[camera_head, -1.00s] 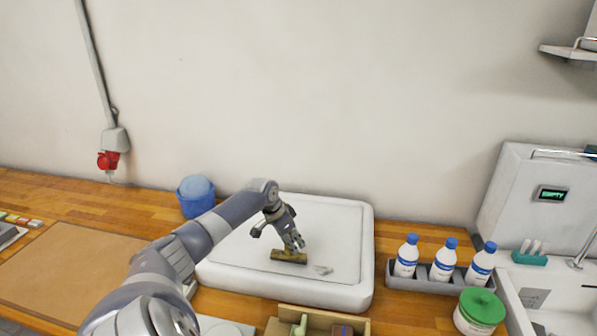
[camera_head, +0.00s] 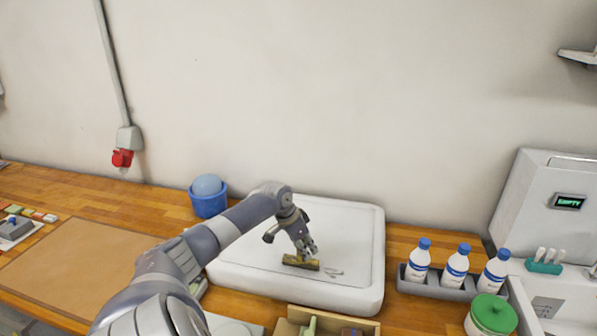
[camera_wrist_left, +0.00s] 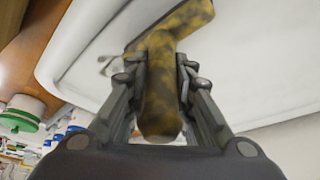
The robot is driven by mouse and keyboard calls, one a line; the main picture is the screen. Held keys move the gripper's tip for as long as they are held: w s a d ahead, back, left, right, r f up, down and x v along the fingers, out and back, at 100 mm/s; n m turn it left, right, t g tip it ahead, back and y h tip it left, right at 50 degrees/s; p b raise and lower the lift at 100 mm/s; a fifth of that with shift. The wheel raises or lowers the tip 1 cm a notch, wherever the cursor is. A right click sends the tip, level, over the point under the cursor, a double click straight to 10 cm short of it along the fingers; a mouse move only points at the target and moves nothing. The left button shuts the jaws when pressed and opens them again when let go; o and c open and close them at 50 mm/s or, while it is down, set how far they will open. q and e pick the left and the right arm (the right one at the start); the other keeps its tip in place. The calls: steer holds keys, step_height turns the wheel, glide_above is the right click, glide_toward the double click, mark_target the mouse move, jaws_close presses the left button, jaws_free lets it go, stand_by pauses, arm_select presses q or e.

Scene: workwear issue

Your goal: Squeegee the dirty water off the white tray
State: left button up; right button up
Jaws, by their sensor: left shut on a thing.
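The white tray (camera_head: 240,280) with a raised rim lies on the wooden counter by the wall. It shows in the left wrist view too (camera_wrist_left: 80,45). The squeegee (camera_head: 300,263) is mottled yellow and dark, with its head low at the tray's surface. I cannot tell whether its edge touches. My left gripper (camera_head: 308,250) is shut on its handle, which shows between the fingers in the left wrist view (camera_wrist_left: 160,95). A small pale grey wet mark (camera_head: 334,272) lies on the tray just right of the squeegee head. My right gripper is not in view.
A blue tub (camera_head: 208,202) stands behind the tray's left side. A grey holder (camera_head: 445,283) with three white bottles stands right of it, and a green-lidded jar (camera_head: 492,315) in front. An open wooden box (camera_head: 360,325) is at the tray's front edge. A brown mat (camera_head: 75,265) lies left.

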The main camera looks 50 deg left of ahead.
arm_select(q)
steer(key=shift+w+d, duration=1.35)
steer(key=shift+d, duration=0.1)
steer(key=shift+c, duration=0.2)
steer(key=shift+w+d, duration=0.75)
steer(key=shift+d, duration=0.25)
steer(key=shift+w+d, duration=0.75)
steer(key=shift+d, duration=0.2)
steer(key=shift+w+d, duration=1.9)
steer(key=shift+d, duration=0.2)
steer(key=shift+s, duration=0.1)
steer(key=shift+a+r, duration=0.15)
steer(key=shift+r, duration=2.95)
steer(key=shift+r, duration=1.5)
